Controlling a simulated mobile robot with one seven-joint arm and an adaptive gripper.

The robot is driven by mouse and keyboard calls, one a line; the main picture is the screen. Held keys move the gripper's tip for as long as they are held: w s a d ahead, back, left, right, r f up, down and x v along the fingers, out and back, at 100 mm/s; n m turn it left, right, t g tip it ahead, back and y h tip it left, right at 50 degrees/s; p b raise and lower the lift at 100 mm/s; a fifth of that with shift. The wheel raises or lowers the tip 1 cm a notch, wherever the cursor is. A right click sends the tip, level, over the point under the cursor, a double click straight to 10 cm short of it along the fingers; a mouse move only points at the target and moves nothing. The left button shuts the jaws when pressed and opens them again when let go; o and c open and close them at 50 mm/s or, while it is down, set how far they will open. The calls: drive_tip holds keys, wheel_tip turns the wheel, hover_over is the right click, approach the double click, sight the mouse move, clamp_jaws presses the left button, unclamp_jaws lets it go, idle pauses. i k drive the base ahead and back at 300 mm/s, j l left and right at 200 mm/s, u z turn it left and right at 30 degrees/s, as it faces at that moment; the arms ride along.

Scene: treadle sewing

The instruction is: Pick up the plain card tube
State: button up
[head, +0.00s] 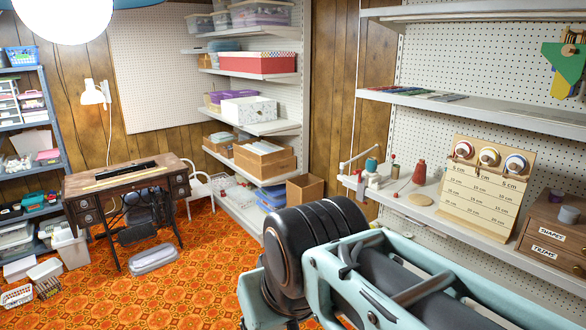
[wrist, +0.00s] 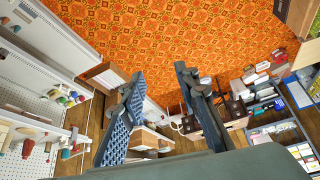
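I cannot pick out a plain card tube for certain in either view. A small grey cylinder (head: 568,214) stands on the wooden drawer unit at the far right in the head view; I cannot tell what it is made of. My gripper (wrist: 160,72) is open and empty in the wrist view, its two dark fingers apart with orange floor behind them. It touches nothing I can see. My arm fills the lower right of the head view, and the gripper itself does not show there.
A shelf (head: 419,211) along the right wall holds a wooden board (head: 484,197) with several spools, a red cone (head: 419,172) and the drawer unit (head: 556,233). A treadle sewing table (head: 127,184) stands at the left. The patterned floor (head: 205,285) between is mostly clear.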

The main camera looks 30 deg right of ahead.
sight(371, 165)
drive_tip(key=z, duration=1.7)
